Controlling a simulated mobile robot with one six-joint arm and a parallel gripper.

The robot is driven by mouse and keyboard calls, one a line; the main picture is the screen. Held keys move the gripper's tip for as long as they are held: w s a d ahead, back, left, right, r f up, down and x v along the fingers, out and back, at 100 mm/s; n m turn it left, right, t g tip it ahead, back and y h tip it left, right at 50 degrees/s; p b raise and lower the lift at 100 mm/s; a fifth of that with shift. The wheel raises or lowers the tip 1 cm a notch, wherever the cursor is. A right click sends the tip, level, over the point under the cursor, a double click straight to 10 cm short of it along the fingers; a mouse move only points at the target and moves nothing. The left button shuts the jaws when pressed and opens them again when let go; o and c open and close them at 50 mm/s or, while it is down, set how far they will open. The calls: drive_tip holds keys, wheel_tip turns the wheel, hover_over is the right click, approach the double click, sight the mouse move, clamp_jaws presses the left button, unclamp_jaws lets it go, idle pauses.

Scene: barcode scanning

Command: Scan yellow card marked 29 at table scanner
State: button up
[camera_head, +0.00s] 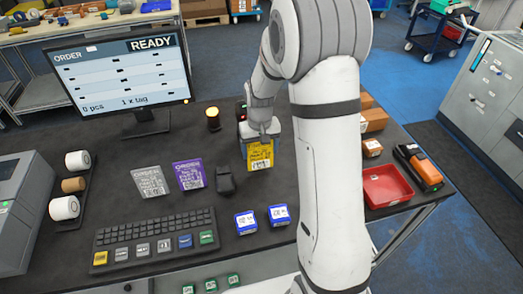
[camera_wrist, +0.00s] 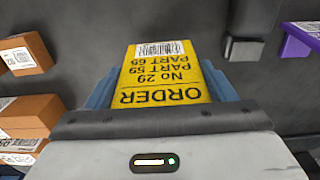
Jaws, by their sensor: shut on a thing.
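The yellow card (camera_head: 260,157) is held upright above the dark table, toward the back middle in the head view. In the wrist view the yellow card (camera_wrist: 160,78) reads ORDER, No 29, upside down, with a white barcode at its far end. My gripper (camera_head: 261,137) is shut on the card; its blue fingers flank the card in the wrist view. A dark device with small red and green lights (camera_head: 241,109), possibly the table scanner, stands just behind my gripper and is mostly hidden. The monitor (camera_head: 122,78) shows ORDER, READY, 0 pcs and 1 x tag.
Brown boxes (camera_head: 374,120), a red tray (camera_head: 387,187) and an orange-black device (camera_head: 418,166) are right of my arm.

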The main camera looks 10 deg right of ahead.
drive_tip(key=shift+w+f, duration=0.15)
drive_tip(key=shift+f, duration=0.05)
drive_tip(key=s+r+p, duration=0.5)
drive_tip(key=s+r, duration=0.5)
drive_tip(key=s, duration=0.3)
idle(0.3)
